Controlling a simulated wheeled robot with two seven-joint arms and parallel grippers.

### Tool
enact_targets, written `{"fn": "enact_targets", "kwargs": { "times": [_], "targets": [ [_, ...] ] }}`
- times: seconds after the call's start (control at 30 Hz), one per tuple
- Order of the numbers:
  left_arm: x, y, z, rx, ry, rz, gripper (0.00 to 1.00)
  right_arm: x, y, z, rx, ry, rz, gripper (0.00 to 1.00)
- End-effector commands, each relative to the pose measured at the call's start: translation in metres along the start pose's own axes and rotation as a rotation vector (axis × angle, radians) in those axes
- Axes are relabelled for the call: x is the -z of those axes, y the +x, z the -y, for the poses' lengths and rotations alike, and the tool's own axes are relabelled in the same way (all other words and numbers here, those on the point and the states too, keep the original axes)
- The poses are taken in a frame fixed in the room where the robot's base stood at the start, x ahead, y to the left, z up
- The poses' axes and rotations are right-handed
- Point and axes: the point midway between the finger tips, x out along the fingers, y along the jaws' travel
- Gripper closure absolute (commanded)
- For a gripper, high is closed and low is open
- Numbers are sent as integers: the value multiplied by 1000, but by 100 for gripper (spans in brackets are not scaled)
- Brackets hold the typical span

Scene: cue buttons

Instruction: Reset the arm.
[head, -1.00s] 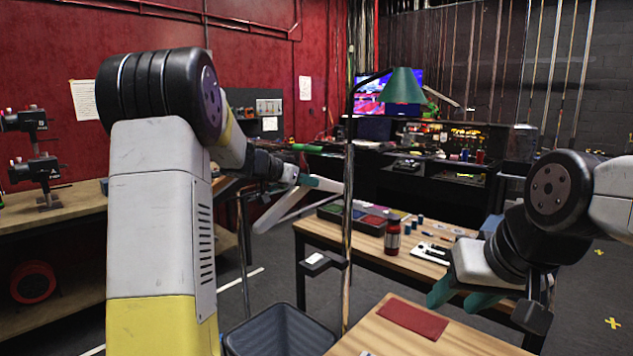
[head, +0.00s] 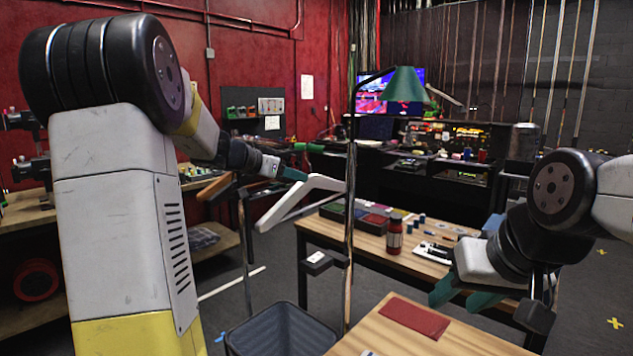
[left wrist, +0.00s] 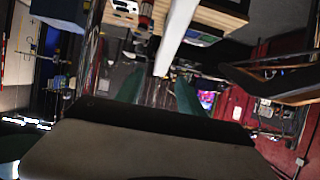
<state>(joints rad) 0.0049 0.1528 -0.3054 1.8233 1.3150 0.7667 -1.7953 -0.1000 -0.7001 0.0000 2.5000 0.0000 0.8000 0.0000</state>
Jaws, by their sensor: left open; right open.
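My left gripper (head: 298,178) is raised near the middle of the head view, left of the lamp pole. Its teal fingers also show in the left wrist view (left wrist: 160,92), spread apart with nothing clearly held. A pale angled bar (head: 312,183) shows beside the fingers in the head view; in the left wrist view a pale bar (left wrist: 177,35) runs toward the gap between them. I cannot tell whether it touches them. My right gripper (head: 462,297) is open and low at the right, in front of the wooden table (head: 345,240). Its fingertips are partly hidden.
A small box with a white top (head: 318,262) is on the lamp pole (head: 349,220). A dark bin (head: 238,345) stands on the floor below. A red mat (head: 415,316) lies on the near table. A dark red bottle (head: 394,238) stands on the wooden table.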

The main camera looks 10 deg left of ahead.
Motion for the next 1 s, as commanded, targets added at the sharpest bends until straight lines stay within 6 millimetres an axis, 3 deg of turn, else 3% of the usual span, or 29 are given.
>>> {"fn": "enact_targets", "kwargs": {
  "times": [0.13, 0.27, 0.4, 0.6, 0.8, 1.0],
  "targets": [
    [-2, -19, -32, -40, -49, 36, 55, 0, 0, 0, 0, 0, 0, 55],
    [-17, -50, -90, -95, -143, 132, 55, 0, 0, 0, 0, 0, 0, 55],
    [-50, -92, -153, -107, -243, 273, 55, 0, 0, 0, 0, 0, 0, 55],
    [-112, -151, -214, -2, -346, 455, 55, 0, 0, 0, 0, 0, 0, 55],
    [-164, -193, -235, 173, -406, 540, 55, 0, 0, 0, 0, 0, 0, 55],
    [-184, -209, -237, 265, -431, 554, 55, 0, 0, 0, 0, 0, 0, 55]
  ]
}}
